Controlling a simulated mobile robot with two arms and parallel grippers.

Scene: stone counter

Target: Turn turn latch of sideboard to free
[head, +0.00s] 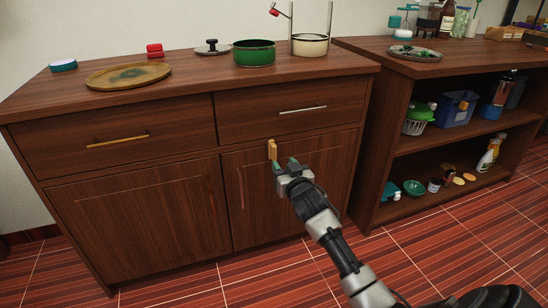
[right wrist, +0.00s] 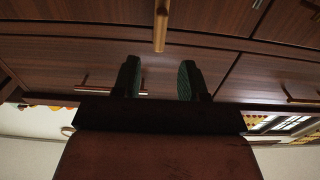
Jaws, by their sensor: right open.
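The sideboard (head: 190,205) is dark brown wood, with drawers above and doors below. Its turn latch (head: 272,150) is a small light-wood bar, standing upright near the top edge of the right door (head: 310,195), just under the right drawer. In the right wrist view the latch (right wrist: 161,25) shows as a bar at the top middle. My right gripper (head: 285,165) is open and empty just below and right of the latch in the head view. In the right wrist view its two fingers (right wrist: 159,80) are spread apart, and the latch's end lies just beyond them, in line with the gap. My left gripper is not in view.
A bar handle (head: 303,109) sticks out from the right drawer above the gripper. Open shelves (head: 450,142) stand at the right.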

